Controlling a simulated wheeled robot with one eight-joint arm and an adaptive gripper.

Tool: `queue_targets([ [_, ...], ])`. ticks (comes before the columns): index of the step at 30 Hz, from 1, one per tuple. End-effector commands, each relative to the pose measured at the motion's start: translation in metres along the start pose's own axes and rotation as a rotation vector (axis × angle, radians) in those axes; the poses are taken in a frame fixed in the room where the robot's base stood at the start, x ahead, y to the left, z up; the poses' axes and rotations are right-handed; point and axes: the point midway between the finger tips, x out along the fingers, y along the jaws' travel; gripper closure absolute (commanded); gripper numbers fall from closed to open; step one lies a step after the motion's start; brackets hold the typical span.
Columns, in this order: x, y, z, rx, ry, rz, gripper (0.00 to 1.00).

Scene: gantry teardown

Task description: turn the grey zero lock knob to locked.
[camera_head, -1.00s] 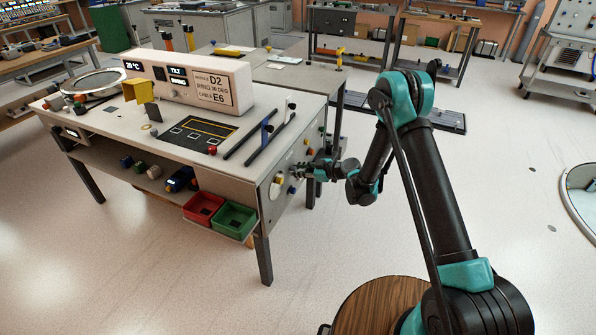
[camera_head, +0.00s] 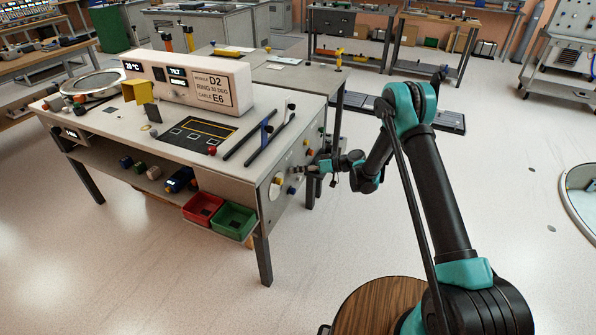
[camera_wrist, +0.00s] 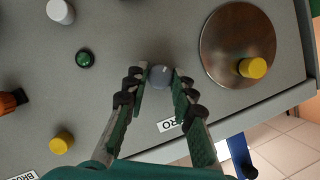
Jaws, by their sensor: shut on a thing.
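The grey zero lock knob (camera_wrist: 160,76) is round and sits on the grey end panel in the wrist view, above a white label (camera_wrist: 168,125) whose visible letters end in "RO". My gripper (camera_wrist: 160,84) is shut on the knob, one finger on each side of it. In the head view my gripper (camera_head: 311,168) is at the right end panel (camera_head: 276,212) of the bench; it and the arm hide the knob there. I cannot read which way the knob is set.
Around the knob in the wrist view are a green button (camera_wrist: 85,59), a white knob (camera_wrist: 61,11), an orange-red knob (camera_wrist: 12,101), a yellow knob (camera_wrist: 62,142) and a brown disc (camera_wrist: 225,40) bearing another yellow knob (camera_wrist: 252,67). Open floor lies right of the bench.

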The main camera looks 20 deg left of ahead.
Motion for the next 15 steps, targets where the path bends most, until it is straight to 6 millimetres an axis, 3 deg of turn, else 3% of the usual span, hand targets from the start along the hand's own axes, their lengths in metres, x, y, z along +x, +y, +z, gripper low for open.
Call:
queue_targets([
  [15,-0.0007,0.0048,0.0019,0.435,-0.001,-0.180,1.00],
])
